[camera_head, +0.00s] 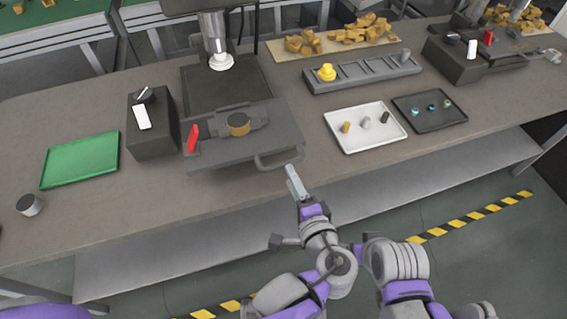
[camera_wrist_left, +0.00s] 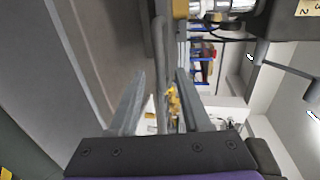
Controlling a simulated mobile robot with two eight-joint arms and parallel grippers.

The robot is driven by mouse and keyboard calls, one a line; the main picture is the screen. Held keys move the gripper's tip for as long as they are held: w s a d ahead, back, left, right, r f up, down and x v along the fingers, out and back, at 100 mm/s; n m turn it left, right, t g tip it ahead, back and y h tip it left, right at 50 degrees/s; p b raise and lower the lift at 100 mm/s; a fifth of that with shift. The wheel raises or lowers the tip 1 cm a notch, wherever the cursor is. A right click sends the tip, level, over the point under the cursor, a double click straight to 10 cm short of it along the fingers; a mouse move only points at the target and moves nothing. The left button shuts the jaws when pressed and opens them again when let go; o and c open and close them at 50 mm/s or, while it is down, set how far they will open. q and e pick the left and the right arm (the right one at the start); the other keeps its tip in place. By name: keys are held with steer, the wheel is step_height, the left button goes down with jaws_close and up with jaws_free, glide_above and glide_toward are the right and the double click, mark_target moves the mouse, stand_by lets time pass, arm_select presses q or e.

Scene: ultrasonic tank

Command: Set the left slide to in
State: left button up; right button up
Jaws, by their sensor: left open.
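The left slide (camera_head: 215,152) is a dark grey plate under the left machine's column. It is drawn out toward me, with its front near the table's front edge. It carries a block with a round brass-coloured piece (camera_head: 238,123) and a red lever (camera_head: 193,138). A grey bar handle (camera_head: 279,160) is on its front right. My left gripper (camera_head: 293,180) is open and empty, just in front of the handle's right end. In the left wrist view the handle bar (camera_wrist_left: 160,75) shows between the two open fingers (camera_wrist_left: 160,105); contact cannot be told. My right gripper is not in view.
A dark box with a white switch (camera_head: 142,117) and a green tray (camera_head: 82,161) are left of the slide. A white tray (camera_head: 360,143), a black tray (camera_head: 425,118) and a grey rack (camera_head: 365,78) are right. A second machine (camera_head: 470,62) stands far right.

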mark_target(283, 162)
arm_select(q)
steer(key=x, duration=0.6)
steer(key=shift+w+a, duration=0.15)
steer(key=shift+w, duration=0.1)
jaws_close()
stand_by(1.2)
